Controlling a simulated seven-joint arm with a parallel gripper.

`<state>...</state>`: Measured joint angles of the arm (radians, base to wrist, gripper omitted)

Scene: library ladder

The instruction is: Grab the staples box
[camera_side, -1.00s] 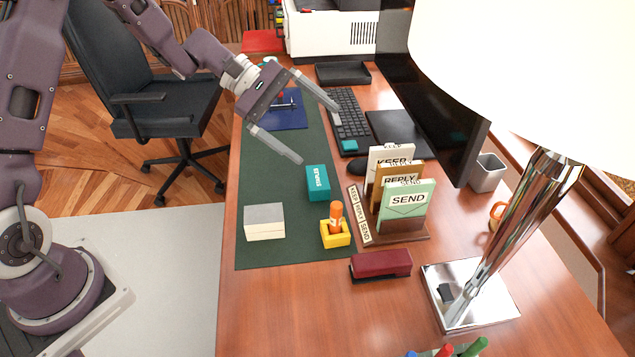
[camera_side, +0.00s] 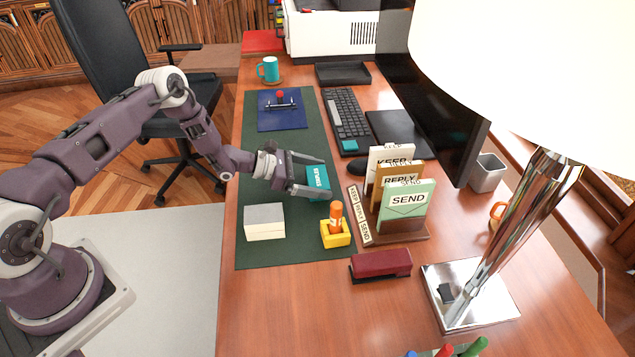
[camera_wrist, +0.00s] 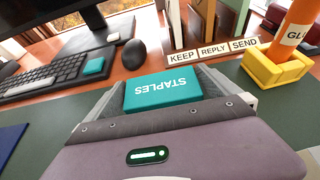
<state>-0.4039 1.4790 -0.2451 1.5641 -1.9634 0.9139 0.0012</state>
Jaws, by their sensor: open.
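The teal staples box (camera_side: 318,177) stands on the green desk mat (camera_side: 290,252), with its white STAPLES lettering showing. In the wrist view the box (camera_wrist: 163,92) sits between the fingers, lettering upside down. My gripper (camera_side: 311,175) is open, low over the mat, with one finger along the far side of the box and the other along the near side. I cannot tell whether either finger touches it. In the wrist view my gripper (camera_wrist: 165,85) hides the lower edge of the box.
A yellow holder (camera_side: 336,236) with an orange glue stick and a pale block (camera_side: 264,222) stand nearer the camera. A letter sorter (camera_side: 400,195) is right of the box. The keyboard (camera_side: 347,115) and mouse (camera_wrist: 134,54) lie beyond. A maroon stapler (camera_side: 381,264) is in front.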

